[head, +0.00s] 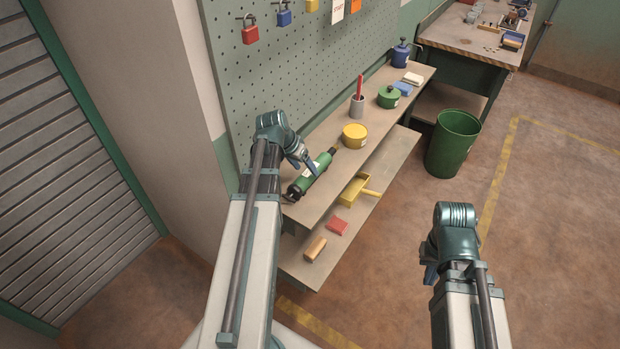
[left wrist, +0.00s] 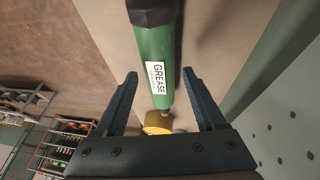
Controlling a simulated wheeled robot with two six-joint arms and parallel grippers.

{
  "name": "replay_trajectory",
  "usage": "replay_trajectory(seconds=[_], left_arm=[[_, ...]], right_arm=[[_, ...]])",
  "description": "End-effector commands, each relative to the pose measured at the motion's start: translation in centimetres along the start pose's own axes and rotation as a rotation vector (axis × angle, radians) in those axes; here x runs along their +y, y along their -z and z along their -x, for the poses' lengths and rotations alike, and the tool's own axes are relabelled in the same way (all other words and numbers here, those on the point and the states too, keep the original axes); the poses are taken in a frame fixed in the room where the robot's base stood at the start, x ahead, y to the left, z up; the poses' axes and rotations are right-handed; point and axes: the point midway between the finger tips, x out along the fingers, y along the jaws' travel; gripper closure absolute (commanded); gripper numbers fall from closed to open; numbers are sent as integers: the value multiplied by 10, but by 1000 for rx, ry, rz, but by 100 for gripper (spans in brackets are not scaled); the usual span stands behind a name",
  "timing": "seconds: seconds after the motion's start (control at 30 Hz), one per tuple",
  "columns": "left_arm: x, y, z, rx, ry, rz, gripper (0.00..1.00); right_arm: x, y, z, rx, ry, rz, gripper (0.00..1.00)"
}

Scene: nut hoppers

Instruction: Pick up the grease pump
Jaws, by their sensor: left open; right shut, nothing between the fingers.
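The grease pump (head: 308,179) is a green cylinder with a dark end cap, lying on the upper shelf near its front left end. In the left wrist view the grease pump (left wrist: 154,60) runs between the fingers, with its white GREASE label facing the camera. My left gripper (head: 305,164) is open right at the pump. In the left wrist view its two fingers (left wrist: 160,90) stand on either side of the pump, with gaps showing on both sides. How far the fingers are above the shelf I cannot tell. My right gripper (head: 430,272) is shut and empty, away from the shelf over the floor.
On the upper shelf (head: 330,135) stand a yellow tin (head: 355,136), a grey cup with a red tool (head: 357,104) and a green pot (head: 388,97). The lower shelf holds a yellow scoop (head: 355,190) and blocks. A pegboard (head: 270,70) rises behind. A green bin (head: 453,143) stands right.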

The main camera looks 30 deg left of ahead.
Motion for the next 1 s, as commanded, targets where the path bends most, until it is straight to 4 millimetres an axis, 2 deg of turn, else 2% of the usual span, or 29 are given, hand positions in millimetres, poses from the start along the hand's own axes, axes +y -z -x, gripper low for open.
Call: replay_trajectory(seconds=[0.03, 0.27, 0.57, 0.9, 0.97, 1.0], left_arm=[[-1, -2, -11, 0, 0, -1, 28], [0, -1, -40, 0, 0, 0, 28], [1, 0, -41, 0, 0, 0, 28], [1, 0, -41, 0, 0, 0, 88], [1, 0, -41, 0, 0, 0, 99], [1, 0, -41, 0, 0, 0, 100]], right_arm=[[-1, 1, -11, 0, 0, 0, 100], [-4, 2, -36, 0, 0, 0, 100], [-4, 2, -37, 0, 0, 0, 100], [-4, 2, -37, 0, 0, 0, 100], [-4, 2, -37, 0, 0, 0, 100], [-4, 2, -37, 0, 0, 0, 100]])
